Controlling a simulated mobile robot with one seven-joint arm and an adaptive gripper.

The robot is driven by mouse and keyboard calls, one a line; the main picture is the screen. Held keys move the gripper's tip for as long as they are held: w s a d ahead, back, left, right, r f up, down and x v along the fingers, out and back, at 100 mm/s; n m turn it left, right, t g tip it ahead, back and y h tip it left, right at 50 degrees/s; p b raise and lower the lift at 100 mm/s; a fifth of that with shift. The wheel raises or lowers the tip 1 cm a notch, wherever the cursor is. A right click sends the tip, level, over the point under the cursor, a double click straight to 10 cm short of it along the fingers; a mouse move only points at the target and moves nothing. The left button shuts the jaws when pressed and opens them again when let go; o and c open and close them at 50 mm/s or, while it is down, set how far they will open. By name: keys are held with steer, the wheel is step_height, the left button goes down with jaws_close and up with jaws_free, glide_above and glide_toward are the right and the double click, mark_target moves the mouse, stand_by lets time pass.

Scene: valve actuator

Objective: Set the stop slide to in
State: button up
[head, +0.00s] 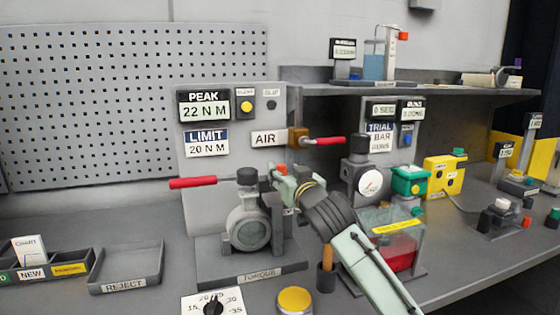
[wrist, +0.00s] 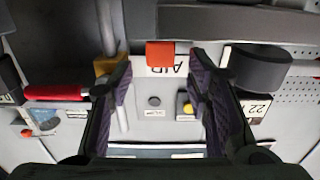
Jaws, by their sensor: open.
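An orange-red block (wrist: 160,54) shows between my finger tips in the wrist view. It looks like the slide's knob, but no label marks it as the stop slide, and I cannot read whether it is in or out. The torque rig (head: 248,228) stands on the bench with a round valve body, a black cap and a long red lever (head: 193,183). My gripper (wrist: 162,74) is open, one finger on each side of the block, with no clear contact. In the head view my arm reaches in from the lower right, and my wrist hides part of the rig's right side.
The air valve's red lever (head: 324,141) sticks out behind the rig; it also shows left of my fingers in the wrist view. The black cap (wrist: 261,68) is close on the right there. A glass-sided box (head: 385,224) stands right of the rig. A reject tray (head: 127,267) lies left.

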mark_target(281, 168)
steer(key=shift+p+x, duration=0.65)
steer(key=shift+x, duration=1.7)
jaws_close()
